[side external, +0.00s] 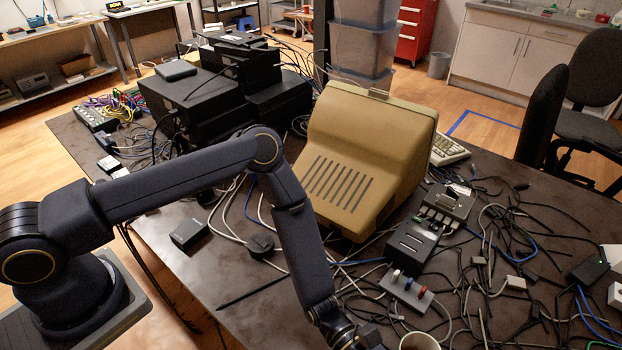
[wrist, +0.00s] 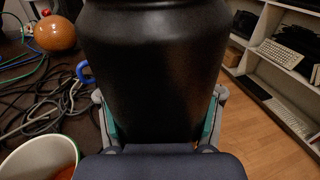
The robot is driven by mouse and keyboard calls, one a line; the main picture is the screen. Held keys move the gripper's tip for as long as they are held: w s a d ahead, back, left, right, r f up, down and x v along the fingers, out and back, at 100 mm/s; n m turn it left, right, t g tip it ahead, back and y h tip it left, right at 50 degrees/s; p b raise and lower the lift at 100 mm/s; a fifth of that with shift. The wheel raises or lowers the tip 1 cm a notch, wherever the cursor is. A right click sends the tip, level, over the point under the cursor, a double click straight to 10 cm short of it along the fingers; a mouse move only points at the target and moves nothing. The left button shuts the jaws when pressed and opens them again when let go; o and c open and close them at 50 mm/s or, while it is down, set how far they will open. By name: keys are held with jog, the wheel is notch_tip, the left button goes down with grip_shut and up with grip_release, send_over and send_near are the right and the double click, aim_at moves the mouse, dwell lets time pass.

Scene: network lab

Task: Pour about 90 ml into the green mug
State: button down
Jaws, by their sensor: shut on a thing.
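My gripper (wrist: 160,122) is shut on a large black vessel (wrist: 155,62), with a teal-padded finger on each side of it. The vessel fills the middle of the wrist view, and its mouth and contents are hidden. In the side external view, my gripper (side external: 345,335) is at the bottom edge and what it holds is mostly cut off. A pale cup (wrist: 68,146) with something orange-brown inside stands at the lower left of the wrist view, beside my gripper. A cup rim (side external: 420,342) shows at the bottom edge of the side external view.
Cables clutter the dark table (side external: 190,265). A beige monitor (side external: 365,150), a black box (side external: 411,247) and a switch strip (side external: 406,291) stand near my arm. The wrist view shows an orange ball (wrist: 55,33), a blue loop (wrist: 83,72) and shelves (wrist: 265,75).

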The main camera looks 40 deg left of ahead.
jog(key=shift+w+r+m, duration=0.1)
jog(key=shift+r+m, duration=0.4)
jog(key=shift+r, duration=0.85)
dwell(1.7)
